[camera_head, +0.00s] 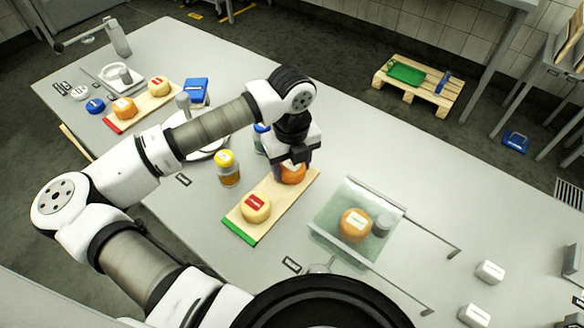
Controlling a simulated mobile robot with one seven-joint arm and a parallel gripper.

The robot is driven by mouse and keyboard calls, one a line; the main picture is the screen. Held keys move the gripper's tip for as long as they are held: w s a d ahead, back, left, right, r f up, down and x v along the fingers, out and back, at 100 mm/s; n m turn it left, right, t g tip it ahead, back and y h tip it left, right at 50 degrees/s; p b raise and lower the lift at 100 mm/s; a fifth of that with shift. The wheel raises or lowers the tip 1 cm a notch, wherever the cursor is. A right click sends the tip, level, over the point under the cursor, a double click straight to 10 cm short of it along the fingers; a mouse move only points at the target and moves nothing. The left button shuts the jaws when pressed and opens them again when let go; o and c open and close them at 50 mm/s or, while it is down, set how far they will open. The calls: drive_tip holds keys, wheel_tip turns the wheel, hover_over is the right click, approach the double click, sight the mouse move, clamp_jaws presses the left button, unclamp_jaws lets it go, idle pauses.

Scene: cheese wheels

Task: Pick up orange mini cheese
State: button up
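An orange mini cheese (293,174) with a pale label sits near the far end of a wooden board (273,203) that has a green near edge. My gripper (294,168) is right above and around this cheese, pointing down. The gripper body and fingers hide part of the cheese. I cannot tell whether the fingers touch it. A second orange cheese (354,224) sits in a clear glass-like tray (330,236) to the right. A third orange cheese (123,108) lies on a red-edged board (116,124) at the far left.
A yellow cheese with a red label (256,208) shares the green-edged board. A yellow-lidded jar (228,170) stands left of it. Another yellow cheese (158,86) is on the red-edged board. The grey table (380,150) is clear beyond the tray.

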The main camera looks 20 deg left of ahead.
drive_tip(key=c, duration=0.4)
drive_tip(key=shift+r, duration=0.1)
